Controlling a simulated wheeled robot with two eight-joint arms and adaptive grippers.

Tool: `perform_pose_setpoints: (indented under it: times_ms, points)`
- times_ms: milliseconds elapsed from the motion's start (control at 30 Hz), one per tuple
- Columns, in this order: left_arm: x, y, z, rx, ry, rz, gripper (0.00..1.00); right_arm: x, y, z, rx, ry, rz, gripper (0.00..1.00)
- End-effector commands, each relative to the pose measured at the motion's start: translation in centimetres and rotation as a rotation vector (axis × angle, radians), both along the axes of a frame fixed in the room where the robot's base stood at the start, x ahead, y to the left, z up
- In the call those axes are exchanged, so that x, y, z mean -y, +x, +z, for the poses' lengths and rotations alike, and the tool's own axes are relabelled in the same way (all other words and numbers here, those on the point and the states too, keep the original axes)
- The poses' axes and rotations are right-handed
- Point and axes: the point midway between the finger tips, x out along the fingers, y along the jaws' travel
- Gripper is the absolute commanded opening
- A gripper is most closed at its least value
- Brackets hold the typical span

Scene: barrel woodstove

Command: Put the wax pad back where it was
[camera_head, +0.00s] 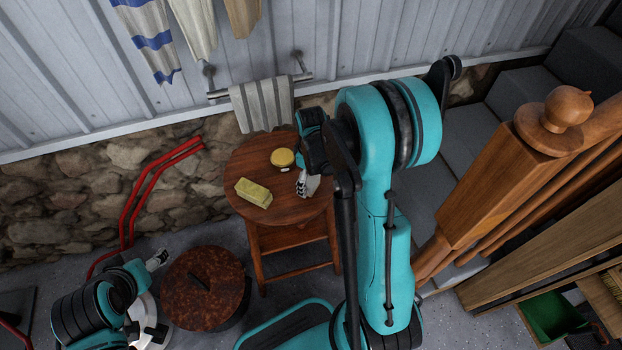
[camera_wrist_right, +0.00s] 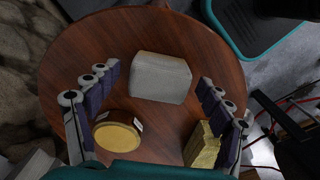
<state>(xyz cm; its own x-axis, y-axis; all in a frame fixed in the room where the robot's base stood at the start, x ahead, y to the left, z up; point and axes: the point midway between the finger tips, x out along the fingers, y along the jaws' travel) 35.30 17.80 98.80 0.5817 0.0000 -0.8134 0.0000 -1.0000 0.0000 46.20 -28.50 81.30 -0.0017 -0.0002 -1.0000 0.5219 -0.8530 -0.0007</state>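A pale grey-white block (camera_wrist_right: 162,77), which looks most like the wax pad, lies on the round wooden table (camera_wrist_right: 80,60). In the head view the block (camera_head: 312,184) is partly covered by my right gripper (camera_head: 302,184). In the right wrist view my right gripper (camera_wrist_right: 160,80) is open, a finger on either side of the block, with gaps between. A round yellow-topped tin (camera_head: 283,157) and a yellow block (camera_head: 253,193) also stand on the table; they show in the wrist view too, the tin (camera_wrist_right: 118,137) and the yellow block (camera_wrist_right: 203,147). My left gripper (camera_head: 158,259) is away from the table, lower left; its opening is unclear.
A towel rail with a striped towel (camera_head: 262,103) hangs behind the table, against the stone and metal wall. A rusty round lid (camera_head: 203,288) and a red tubular frame (camera_head: 130,200) are to the left. A wooden newel post (camera_head: 545,130) and stairs stand right.

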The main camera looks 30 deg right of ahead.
Motion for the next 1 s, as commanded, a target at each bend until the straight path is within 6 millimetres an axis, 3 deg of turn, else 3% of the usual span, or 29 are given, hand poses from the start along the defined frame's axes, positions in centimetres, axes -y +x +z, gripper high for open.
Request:
perform_pose_setpoints:
  times_ms: [267,700,1000]
  points:
    - [0.0,0.0,0.6,0.000,0.000,0.000,0.69,0.0,0.0,1.3,0.000,0.000,0.000,0.80]
    - [0.0,0.0,4.1,0.000,0.000,0.000,0.69,0.0,0.0,10.3,0.000,0.000,0.000,0.80]
    - [0.0,0.0,4.6,0.000,0.000,0.000,0.69,-0.8,-0.5,13.4,0.032,-0.007,-0.027,0.80]
